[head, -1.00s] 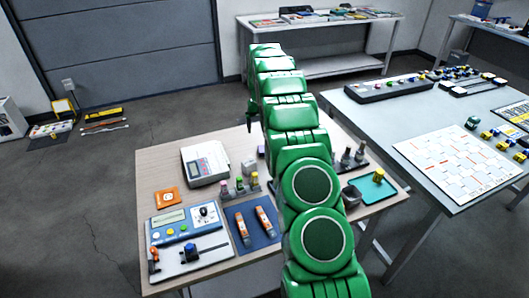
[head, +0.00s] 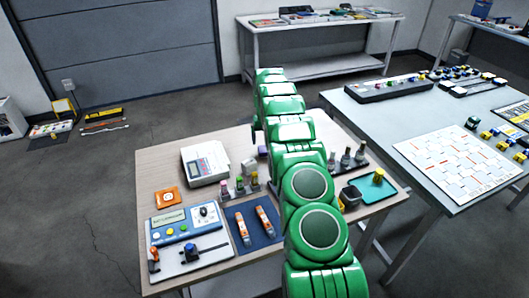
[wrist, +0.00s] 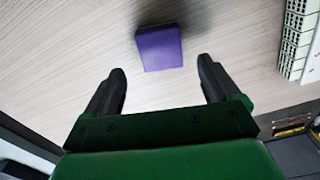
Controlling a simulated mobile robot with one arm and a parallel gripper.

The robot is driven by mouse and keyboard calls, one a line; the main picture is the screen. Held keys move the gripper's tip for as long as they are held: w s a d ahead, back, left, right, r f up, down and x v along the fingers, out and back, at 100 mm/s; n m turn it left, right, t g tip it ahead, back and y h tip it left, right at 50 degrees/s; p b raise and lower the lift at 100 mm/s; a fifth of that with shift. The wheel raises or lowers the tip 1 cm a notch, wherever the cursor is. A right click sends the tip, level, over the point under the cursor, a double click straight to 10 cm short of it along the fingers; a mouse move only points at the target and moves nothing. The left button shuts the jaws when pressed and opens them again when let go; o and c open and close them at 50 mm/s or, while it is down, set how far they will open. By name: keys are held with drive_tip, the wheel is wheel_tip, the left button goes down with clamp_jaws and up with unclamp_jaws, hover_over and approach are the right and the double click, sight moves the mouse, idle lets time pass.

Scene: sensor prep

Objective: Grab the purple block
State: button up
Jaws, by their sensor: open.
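The purple block (wrist: 159,48) lies on the wood-grain table top in the wrist view, just beyond my fingertips and roughly centred between them. In the head view the purple block (head: 262,151) shows small on the table, just left of my green arm. My gripper (wrist: 162,66) is open and empty, with one dark finger on each side below the block. The fingers do not appear to touch it. In the head view my gripper is mostly hidden by the arm.
A white device (head: 205,162) stands left of the block. Small bottles (head: 240,186) and a grey item (head: 250,167) stand nearer the front. A blue mat (head: 240,234) and a control panel (head: 184,226) lie farther forward. Bare table surrounds the block in the wrist view.

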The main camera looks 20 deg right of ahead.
sight(265, 148)
drive_tip(key=f, duration=0.2)
drive_tip(key=s+f, duration=0.1)
drive_tip(key=f, duration=0.1)
drive_tip(key=shift+a, duration=0.2)
drive_tip(key=shift+w+f, duration=0.1)
drive_tip(key=shift+f, duration=0.3)
drive_tip(key=c, duration=1.1)
drive_tip(key=shift+r, duration=0.1)
drive_tip(key=shift+c, duration=0.2)
